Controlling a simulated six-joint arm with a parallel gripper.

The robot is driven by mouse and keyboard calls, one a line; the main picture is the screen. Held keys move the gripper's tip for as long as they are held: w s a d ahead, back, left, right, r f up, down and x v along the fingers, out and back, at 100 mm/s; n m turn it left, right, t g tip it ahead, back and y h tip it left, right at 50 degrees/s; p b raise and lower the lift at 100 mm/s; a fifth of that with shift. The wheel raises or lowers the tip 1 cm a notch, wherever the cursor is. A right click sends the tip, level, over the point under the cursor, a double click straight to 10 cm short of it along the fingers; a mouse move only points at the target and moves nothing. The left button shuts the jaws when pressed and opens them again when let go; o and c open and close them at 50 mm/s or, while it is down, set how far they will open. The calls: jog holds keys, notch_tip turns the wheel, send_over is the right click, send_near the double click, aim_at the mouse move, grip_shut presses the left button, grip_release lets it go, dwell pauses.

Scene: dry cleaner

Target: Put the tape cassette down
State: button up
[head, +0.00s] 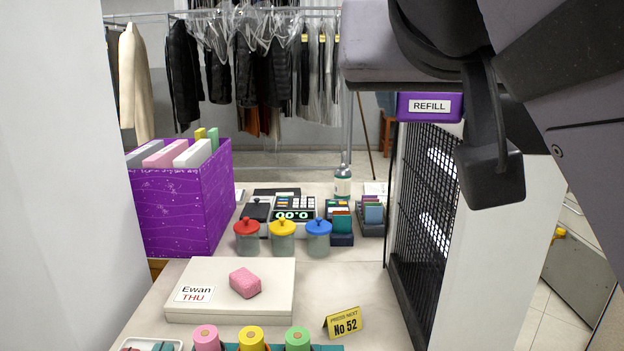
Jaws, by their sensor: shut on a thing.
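My gripper (478,140) hangs at the upper right, close to the camera. One dark finger with a blocky tip shows; the other finger is not clear to see. A purple block with a white REFILL label (429,106) shows just left of this finger and partly behind it. It appears to be the tape cassette, held well above the counter, though the grip contact is hidden. My dark arm covers the upper right corner.
A white box labelled Ewan THU (230,310) bears a pink block (245,282). A yellow No 52 sign (343,323) and black mesh panel (425,205) stand right. Bare counter (345,280) lies between.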

notch_tip(320, 180, up, 29)
jog(key=p, duration=2.7)
jog(key=shift+f, duration=0.15)
notch_tip(320, 180, down, 64)
jog(key=b, duration=6.4)
jog(key=shift+f, duration=0.15)
notch_tip(320, 180, down, 5)
jog(key=b, duration=0.4)
jog(key=shift+b, duration=0.4)
notch_tip(320, 180, down, 4)
jog(key=b, duration=0.3)
jog(key=shift+f+b, duration=0.25)
jog(key=shift+b, duration=0.1)
